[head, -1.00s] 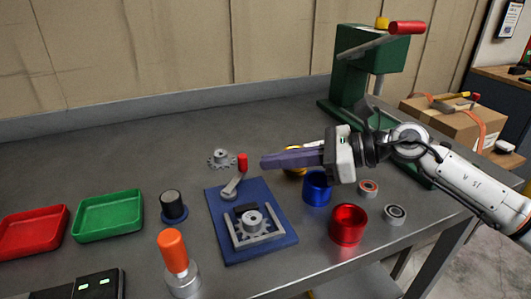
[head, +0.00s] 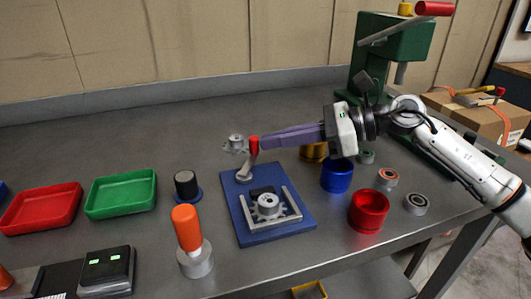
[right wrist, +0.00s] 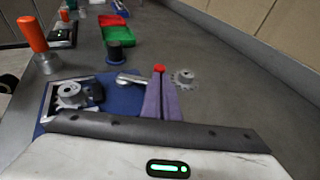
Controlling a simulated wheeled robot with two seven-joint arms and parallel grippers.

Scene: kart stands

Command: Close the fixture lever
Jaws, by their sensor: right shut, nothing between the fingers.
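The blue fixture (head: 243,220) lies on the bench with a gear (head: 267,205) seated in its metal nest. Its lever (head: 245,172) stands at the back of the plate, with a red knob (head: 254,145) raised at its end. The lever also shows in the right wrist view (right wrist: 130,80). My right gripper (head: 262,141) is shut and empty, its purple fingertips at the red knob from the right. In the right wrist view the fingertips (right wrist: 160,82) are just below the red knob (right wrist: 158,68); whether they touch cannot be told. My left gripper is not in view.
A loose gear (head: 236,143) lies behind the lever. Blue (head: 336,176) and red (head: 369,212) cups and bearings stand to the right, under my arm. An orange-handled tool (head: 188,232) stands front left of the fixture. Green (head: 121,195) and red (head: 42,209) trays lie left. A green press (head: 392,50) stands back right.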

